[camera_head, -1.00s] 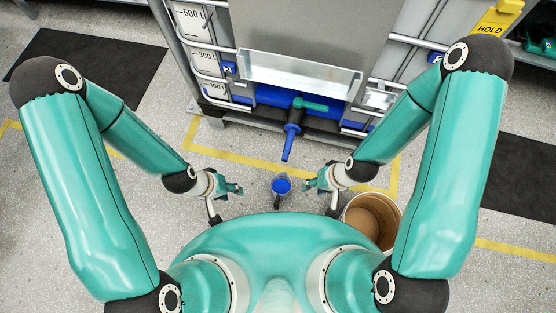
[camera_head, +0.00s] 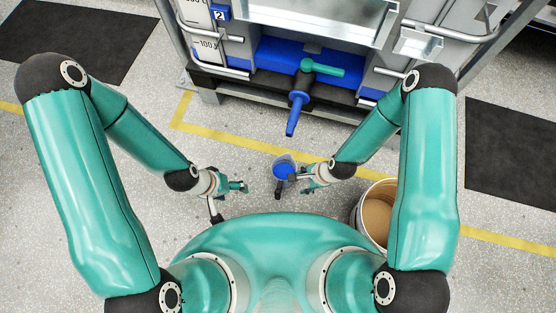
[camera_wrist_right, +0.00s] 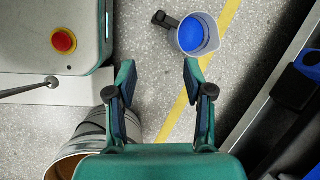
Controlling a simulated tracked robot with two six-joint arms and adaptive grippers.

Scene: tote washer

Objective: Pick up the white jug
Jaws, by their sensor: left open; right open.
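The white jug (camera_head: 292,160) stands on the floor, with a dark handle and blue inside. In the right wrist view the jug (camera_wrist_right: 213,50) is beyond the fingertips, above and right of the gap between them, its handle pointing left. My right gripper (camera_head: 303,179) is open and empty; in the head view it overlaps the jug's right side. In the wrist view its fingers (camera_wrist_right: 157,75) are apart from the jug. My left gripper (camera_head: 240,186) is open and empty, left of the jug and apart from it.
A bucket (camera_head: 359,212) with brown inside stands right of my right gripper. A large tank with a blue outlet tap (camera_head: 293,118) and teal lever (camera_head: 325,68) stands beyond the jug. A yellow floor line (camera_head: 225,137) runs between. Floor left of the jug is clear.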

